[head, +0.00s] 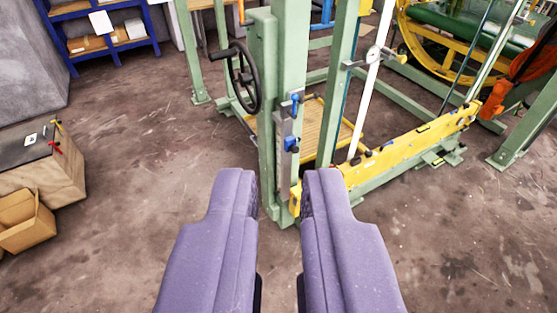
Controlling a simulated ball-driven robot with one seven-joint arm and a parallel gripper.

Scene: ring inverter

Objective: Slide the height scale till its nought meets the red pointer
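My gripper (280,190) shows at the bottom middle as two purple fingers with a clear gap between them. It is open, with nothing between the fingertips. A long white strip (367,92), which looks like the height scale, runs up and slightly right on the green frame. Its markings and nought are too small to read. A small bracket with a round light part (373,54) crosses the strip near its upper part. I cannot make out a red pointer for sure. The strip stands beyond and to the right of my fingertips, apart from them.
A green post (267,110) with a black handwheel (244,78) and blue-handled clamps (291,145) stands just ahead. A yellow beam (410,147) runs low to the right. A cardboard box (27,220) and a blue shelf (100,32) are left. The floor (150,130) between is clear.

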